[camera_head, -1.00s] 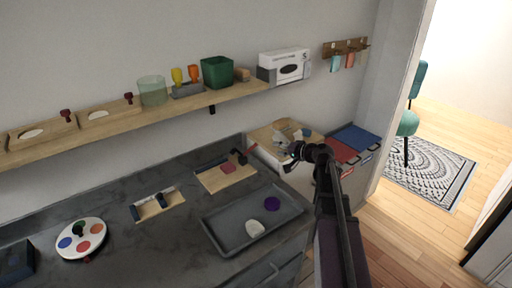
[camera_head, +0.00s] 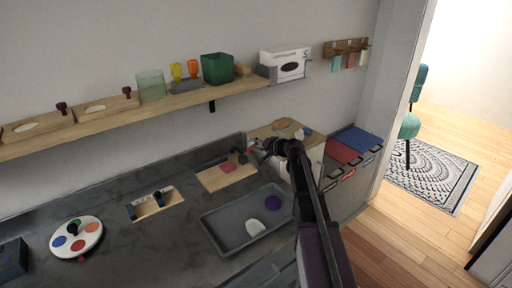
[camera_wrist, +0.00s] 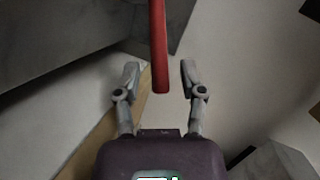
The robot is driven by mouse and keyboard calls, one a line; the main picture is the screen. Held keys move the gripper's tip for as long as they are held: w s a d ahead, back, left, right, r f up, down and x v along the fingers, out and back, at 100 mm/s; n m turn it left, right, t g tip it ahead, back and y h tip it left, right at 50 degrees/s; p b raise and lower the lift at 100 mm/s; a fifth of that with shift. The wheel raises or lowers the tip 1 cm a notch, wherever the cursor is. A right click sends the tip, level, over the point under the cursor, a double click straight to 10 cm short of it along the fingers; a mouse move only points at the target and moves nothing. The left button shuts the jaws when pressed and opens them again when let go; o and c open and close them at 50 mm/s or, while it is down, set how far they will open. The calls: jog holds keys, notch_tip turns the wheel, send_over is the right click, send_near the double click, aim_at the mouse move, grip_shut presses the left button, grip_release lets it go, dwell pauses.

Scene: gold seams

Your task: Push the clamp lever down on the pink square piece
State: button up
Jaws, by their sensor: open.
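The pink square piece (camera_head: 227,167) lies on a light wooden board (camera_head: 212,181) on the dark counter. A clamp with a dark body (camera_head: 241,157) stands at the board's back right, and its red lever (camera_head: 250,149) sticks up to the right. My gripper (camera_head: 258,146) is at the lever's end in the head view. In the wrist view the red lever (camera_wrist: 159,45) hangs in from the top, its tip between the open fingers of my gripper (camera_wrist: 160,80). The fingers look apart from it on both sides. The pink piece is not visible in the wrist view.
A grey tray (camera_head: 222,247) with a white piece (camera_head: 255,228) and a purple disc (camera_head: 273,202) lies in front of the board. A wooden shelf (camera_head: 60,137) runs above along the wall. A wooden-topped cabinet (camera_head: 262,132) with items stands behind my gripper.

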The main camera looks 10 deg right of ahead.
aim_at(252, 147)
dwell(0.3)
grip_shut()
jog(key=shift+r, duration=0.15)
jog(key=shift+s+a+r+n+h+p, duration=0.15)
jog(key=shift+a+r+n+h+p, duration=0.3)
jog(key=shift+n+p, duration=0.55)
jog(key=shift+s+a+r+n+t+h+p, duration=0.15)
jog(key=shift+a+r+n+h+p, duration=0.1)
jog(key=shift+r+n+h+p, duration=0.3)
jog(key=shift+s+a+r+n+t+h+p, duration=0.15)
jog(key=shift+a+r+n+h+p, duration=0.15)
jog(key=shift+p, duration=0.3)
jog(key=a+n, duration=0.1)
jog(key=r+n+h+p, duration=0.1)
jog(key=n, duration=0.1)
jog(key=shift+s+a+t+h, duration=0.3)
jog(key=shift+s+a+t, duration=0.1)
jog(key=shift+a+n+h, duration=0.3)
jog(key=shift+a+n, duration=0.05)
jog(key=shift+n, duration=0.1)
jog(key=shift+a, duration=0.15)
